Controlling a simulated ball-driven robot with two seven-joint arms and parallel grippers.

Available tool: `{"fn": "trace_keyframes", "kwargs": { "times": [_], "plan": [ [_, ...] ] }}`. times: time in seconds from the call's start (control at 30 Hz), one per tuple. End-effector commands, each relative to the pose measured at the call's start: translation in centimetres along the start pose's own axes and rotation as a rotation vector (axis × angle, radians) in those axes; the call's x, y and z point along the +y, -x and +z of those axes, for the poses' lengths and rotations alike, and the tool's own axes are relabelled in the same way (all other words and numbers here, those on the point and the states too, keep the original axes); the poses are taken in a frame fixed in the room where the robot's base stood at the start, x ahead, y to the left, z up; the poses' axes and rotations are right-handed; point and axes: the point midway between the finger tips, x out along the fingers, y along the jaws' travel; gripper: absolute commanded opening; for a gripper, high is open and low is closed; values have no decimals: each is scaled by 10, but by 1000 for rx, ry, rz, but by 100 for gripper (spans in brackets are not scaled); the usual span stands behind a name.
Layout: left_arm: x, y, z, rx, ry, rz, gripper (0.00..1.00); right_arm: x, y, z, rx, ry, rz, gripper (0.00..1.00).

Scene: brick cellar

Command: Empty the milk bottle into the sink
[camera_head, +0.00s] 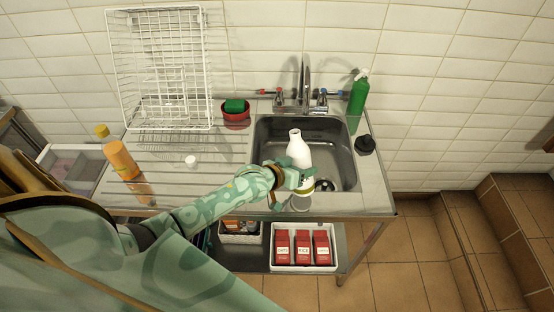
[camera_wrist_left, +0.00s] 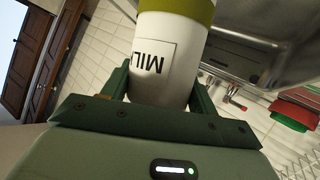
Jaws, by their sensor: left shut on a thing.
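The white milk bottle (camera_head: 298,152) is in my left gripper (camera_head: 291,178), over the front part of the steel sink (camera_head: 337,133). Its open neck points up and away from me in the head view, and no cap is on it. The left wrist view shows the bottle (camera_wrist_left: 168,60) between the two fingers, with part of a "MILK" label upside down and a green band at its base. No liquid is seen leaving it. A small white cap (camera_head: 191,161) lies on the drainboard. My right gripper is not in view.
A white wire rack (camera_head: 160,65) stands at the back left. A red bowl with a green sponge (camera_head: 235,107), the tap (camera_head: 304,88), a green bottle (camera_head: 358,98) and a black stopper (camera_head: 365,144) surround the basin. An orange bottle (camera_head: 122,160) stands at the left.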

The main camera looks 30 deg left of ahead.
Motion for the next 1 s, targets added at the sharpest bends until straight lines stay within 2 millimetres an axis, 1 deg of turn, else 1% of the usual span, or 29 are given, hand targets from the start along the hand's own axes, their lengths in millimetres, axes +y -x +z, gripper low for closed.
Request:
{"fn": "trace_keyframes", "kwargs": {
  "times": [0.03, 0.13, 0.3, 0.43, 0.57, 0.8, 0.9, 1.0],
  "plan": [
    [-1, -1, 4, 9, -36, -18, 28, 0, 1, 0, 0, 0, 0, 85],
    [-4, -5, 9, 33, -119, -53, 28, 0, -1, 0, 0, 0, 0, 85],
    [-7, -6, 11, 65, -225, -95, 28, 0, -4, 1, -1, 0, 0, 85],
    [-8, -6, 9, 76, -266, -111, 28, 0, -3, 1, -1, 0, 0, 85],
    [-4, 1, -4, 79, -278, -116, 28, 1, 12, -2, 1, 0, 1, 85],
    [8, 19, -40, 80, -277, -116, 28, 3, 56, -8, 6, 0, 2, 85],
    [10, 21, -44, 79, -276, -116, 28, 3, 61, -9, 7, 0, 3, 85],
    [9, 20, -42, 79, -276, -116, 28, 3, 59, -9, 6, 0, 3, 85]
  ]
}}
